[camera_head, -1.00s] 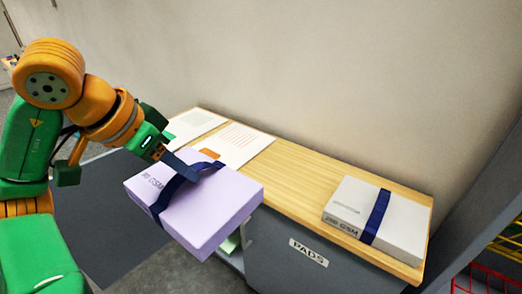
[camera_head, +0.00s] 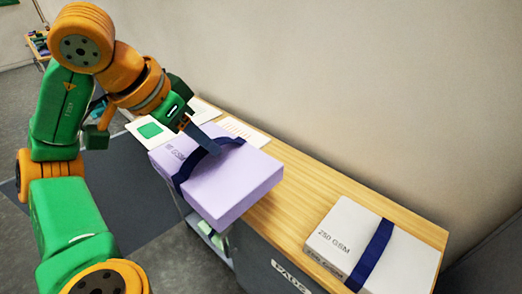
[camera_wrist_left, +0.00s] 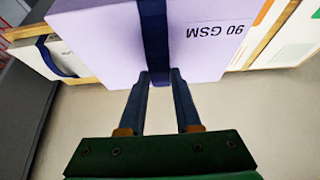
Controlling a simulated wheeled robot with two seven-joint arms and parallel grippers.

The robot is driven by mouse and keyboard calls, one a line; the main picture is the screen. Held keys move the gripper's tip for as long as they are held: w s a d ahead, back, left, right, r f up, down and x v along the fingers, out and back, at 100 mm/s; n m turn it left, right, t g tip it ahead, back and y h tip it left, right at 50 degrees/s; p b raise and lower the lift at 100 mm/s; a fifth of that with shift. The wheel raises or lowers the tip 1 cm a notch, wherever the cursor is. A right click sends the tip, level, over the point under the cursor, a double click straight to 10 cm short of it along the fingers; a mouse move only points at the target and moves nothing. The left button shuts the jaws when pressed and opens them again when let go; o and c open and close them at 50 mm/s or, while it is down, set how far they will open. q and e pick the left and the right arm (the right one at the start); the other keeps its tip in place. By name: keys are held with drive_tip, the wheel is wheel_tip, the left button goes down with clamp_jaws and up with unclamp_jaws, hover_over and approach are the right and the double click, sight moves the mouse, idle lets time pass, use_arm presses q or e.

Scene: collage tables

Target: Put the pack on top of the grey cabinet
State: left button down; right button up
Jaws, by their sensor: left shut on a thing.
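The lilac pack (camera_head: 240,180) has a dark blue strap and hangs from my left gripper (camera_head: 215,147), which is shut on the strap. In the left wrist view the lilac pack (camera_wrist_left: 105,45) shows "90 GSM" print, and the fingers (camera_wrist_left: 160,78) meet at its strap. The grey cabinet (camera_head: 250,258) has a wooden top (camera_head: 310,192) and a "PADS" label, partly cut off. The lilac pack overlaps the top's front edge in the head view and hides part of it. I cannot tell how high it is above the top. My right gripper is not in view.
A white pack (camera_head: 335,240) marked "250 GSM", with a blue strap, lies at the near right end of the wooden top. Paper sheets (camera_head: 150,131) lie at the far end. Bare wood is between them. A wall (camera_head: 330,80) runs behind.

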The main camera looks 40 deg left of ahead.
sight(249, 149)
use_arm(q)
drive_tip(key=w+d+f, duration=0.1)
drive_tip(key=w, duration=0.1)
drive_tip(key=w+d+f, duration=0.1)
drive_tip(key=w, duration=0.1)
drive_tip(key=w+d+f, duration=0.1)
drive_tip(key=w, duration=0.1)
drive_tip(key=shift+w+d, duration=0.1)
drive_tip(key=shift+d, duration=0.2)
drive_tip(key=x, duration=0.4)
drive_tip(key=d+x, duration=0.1)
drive_tip(key=x, duration=0.2)
drive_tip(key=d+b+x, duration=0.1)
drive_tip(key=x, duration=0.3)
drive_tip(key=shift+w+d+f, duration=0.1)
drive_tip(key=shift+w, duration=0.2)
drive_tip(key=c, duration=0.7)
unclamp_jaws()
drive_tip(key=shift+s, duration=0.1)
drive_tip(key=shift+c, duration=0.2)
drive_tip(key=shift+o, duration=0.7)
